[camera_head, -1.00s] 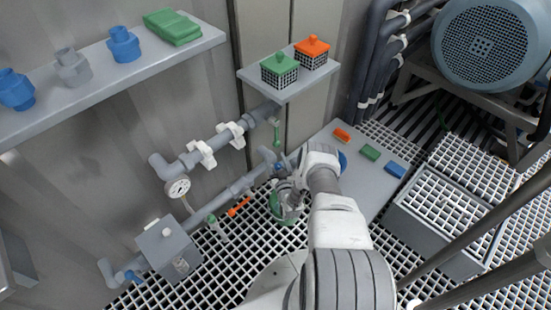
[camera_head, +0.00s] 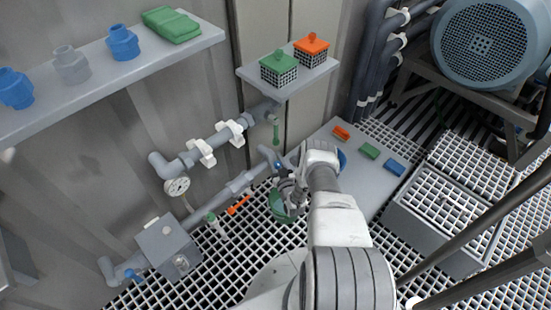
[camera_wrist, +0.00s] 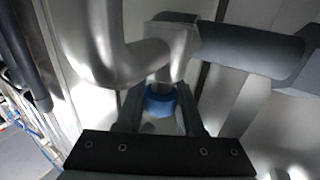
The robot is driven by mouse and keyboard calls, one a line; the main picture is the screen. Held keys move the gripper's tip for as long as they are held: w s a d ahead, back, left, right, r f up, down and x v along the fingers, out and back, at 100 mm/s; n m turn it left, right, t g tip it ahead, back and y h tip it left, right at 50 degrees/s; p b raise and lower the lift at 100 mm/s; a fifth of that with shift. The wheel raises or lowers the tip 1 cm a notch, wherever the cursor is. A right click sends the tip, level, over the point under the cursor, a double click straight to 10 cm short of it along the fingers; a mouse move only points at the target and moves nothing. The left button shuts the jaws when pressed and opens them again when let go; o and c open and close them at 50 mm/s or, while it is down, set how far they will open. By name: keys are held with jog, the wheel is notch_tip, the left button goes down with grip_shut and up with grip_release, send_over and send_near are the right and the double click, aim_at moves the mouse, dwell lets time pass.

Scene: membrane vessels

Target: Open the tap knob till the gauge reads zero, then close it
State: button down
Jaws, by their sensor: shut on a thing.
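The blue tap knob (camera_wrist: 160,101) sits under a grey pipe outlet, between the two dark fingers of my gripper (camera_wrist: 160,115) in the wrist view. My gripper is shut on it. In the head view my gripper (camera_head: 283,178) is at the right end of the lower pipe, with a bit of the blue knob (camera_head: 278,166) showing beside it. The round white gauge (camera_head: 177,185) is on the piping at the left; its needle is too small to read.
A green vessel (camera_head: 281,206) is below my gripper. An orange lever (camera_head: 239,204) and a grey box (camera_head: 167,246) are along the lower pipe. A shelf with green and orange baskets (camera_head: 279,69) is above. Small coloured blocks (camera_head: 369,152) lie on a grey surface at right.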

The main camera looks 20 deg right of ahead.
jog(key=n+y, duration=0.1)
jog(key=y, duration=0.1)
jog(key=a+n+y, duration=0.1)
jog(key=n+y, duration=0.1)
jog(key=y, duration=0.1)
jog(key=shift+n+y, duration=0.3)
jog(key=shift+s+a+n+g+y, duration=0.1)
jog(key=shift+n+g+y, duration=0.15)
jog(key=shift+n+y, duration=0.35)
jog(key=shift+w+a+n+g+y, duration=0.15)
jog(key=shift+n+y, duration=0.25)
jog(key=shift+y, duration=0.4)
jog(key=shift+s+a+n+g+y, duration=0.15)
jog(key=shift+n+g+y, duration=0.15)
jog(key=shift+n+y, duration=0.3)
jog(key=shift+y, duration=0.4)
jog(key=c, duration=0.5)
grip_release()
jog(key=shift+s, duration=0.1)
jog(key=p+v, duration=0.1)
jog(key=v, duration=1)
jog(key=p+v, duration=0.1)
jog(key=v, duration=0.5)
jog(key=shift+s+d+r+p, duration=0.1)
jog(key=shift+d+r+p, duration=0.05)
jog(key=shift+r+p, duration=0.15)
